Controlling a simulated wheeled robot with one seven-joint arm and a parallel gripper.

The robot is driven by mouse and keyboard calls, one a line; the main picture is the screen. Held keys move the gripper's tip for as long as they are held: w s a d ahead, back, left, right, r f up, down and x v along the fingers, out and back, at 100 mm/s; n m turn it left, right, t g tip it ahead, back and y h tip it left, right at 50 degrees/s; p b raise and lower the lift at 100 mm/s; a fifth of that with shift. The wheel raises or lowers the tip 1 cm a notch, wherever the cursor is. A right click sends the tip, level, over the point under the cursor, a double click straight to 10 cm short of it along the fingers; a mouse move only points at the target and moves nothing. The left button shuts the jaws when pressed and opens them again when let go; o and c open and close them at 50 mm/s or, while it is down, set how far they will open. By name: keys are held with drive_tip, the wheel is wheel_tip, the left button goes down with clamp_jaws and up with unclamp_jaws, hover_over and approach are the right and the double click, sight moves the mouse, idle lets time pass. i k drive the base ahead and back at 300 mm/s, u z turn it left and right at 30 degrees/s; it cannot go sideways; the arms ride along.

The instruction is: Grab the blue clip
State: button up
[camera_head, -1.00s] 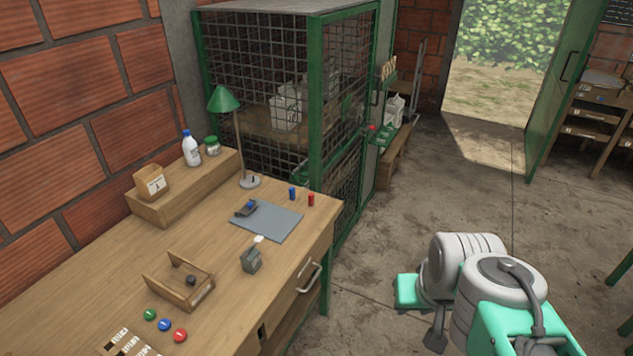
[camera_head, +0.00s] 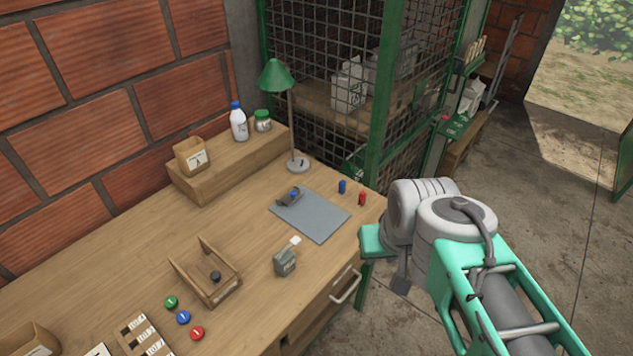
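A small upright blue piece (camera_head: 342,186), which looks like the blue clip, stands on the wooden workbench (camera_head: 130,255) near its far right corner. A similar red piece (camera_head: 362,198) stands just to its right. My gripper (camera_head: 384,256) shows only in part at the end of my teal and grey arm, in front of the bench's right edge. In the picture it is below and to the right of the blue piece and apart from it. Its fingers are not clear, and I see nothing held in it.
A grey mat (camera_head: 322,222) bears a dark device with a blue part (camera_head: 291,196). A green lamp (camera_head: 277,76) stands behind it. A small grey-green box (camera_head: 285,263) sits near the front edge. A green-framed mesh cage (camera_head: 378,110) rises behind the bench. Floor is open at right.

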sight(342, 184)
drive_tip(key=z, duration=1)
drive_tip(key=i, duration=0.65)
drive_tip(key=u, duration=3.4)
